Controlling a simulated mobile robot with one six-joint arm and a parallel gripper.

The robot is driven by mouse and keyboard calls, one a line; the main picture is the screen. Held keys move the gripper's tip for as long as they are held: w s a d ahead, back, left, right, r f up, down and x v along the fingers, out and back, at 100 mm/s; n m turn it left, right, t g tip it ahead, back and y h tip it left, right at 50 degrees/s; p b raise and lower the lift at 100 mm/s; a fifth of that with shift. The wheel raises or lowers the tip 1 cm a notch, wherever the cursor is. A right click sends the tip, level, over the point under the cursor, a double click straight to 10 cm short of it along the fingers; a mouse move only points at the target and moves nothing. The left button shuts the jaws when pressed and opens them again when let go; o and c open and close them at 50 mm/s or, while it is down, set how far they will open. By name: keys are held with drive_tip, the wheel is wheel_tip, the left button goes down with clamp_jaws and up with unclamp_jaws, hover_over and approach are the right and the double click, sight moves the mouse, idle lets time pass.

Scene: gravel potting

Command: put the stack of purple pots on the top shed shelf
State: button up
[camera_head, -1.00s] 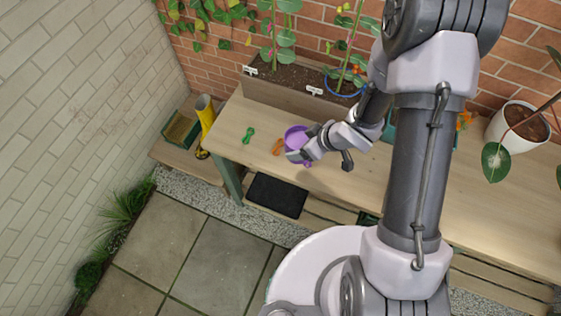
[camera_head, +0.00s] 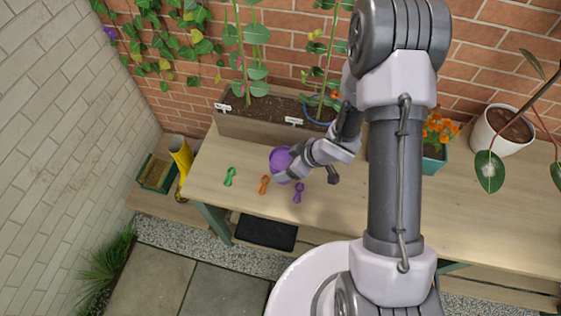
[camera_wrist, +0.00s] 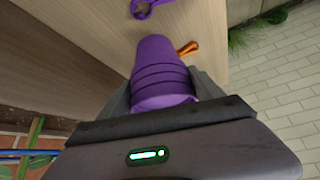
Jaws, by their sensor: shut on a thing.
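The stack of purple pots (camera_head: 281,160) is above the wooden potting bench in the head view, partly hidden by my gripper (camera_head: 291,168). In the wrist view the nested purple pots (camera_wrist: 161,70) lie between the two fingers, their stacked rims showing as bands. My gripper (camera_wrist: 166,98) is shut on the stack. No shed shelf can be made out for certain in either view.
A purple scoop (camera_head: 298,191), an orange one (camera_head: 264,184) and a green one (camera_head: 229,176) lie on the bench (camera_head: 330,215). A wooden planter (camera_head: 260,128) stands behind. A teal pot (camera_head: 432,162) and white pot (camera_head: 502,130) stand right.

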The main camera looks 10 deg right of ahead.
drive_tip(key=f, duration=0.1)
drive_tip(key=f+b, duration=0.1)
drive_tip(key=shift+s+d+f, duration=0.15)
drive_tip(key=shift+s+f, duration=0.15)
drive_tip(key=shift+a, duration=0.25)
drive_tip(key=shift+a+r, duration=0.1)
drive_tip(key=shift+r, duration=0.05)
drive_tip(key=shift+d, duration=0.3)
drive_tip(key=o, duration=1.5)
drive_tip(key=shift+a, duration=0.1)
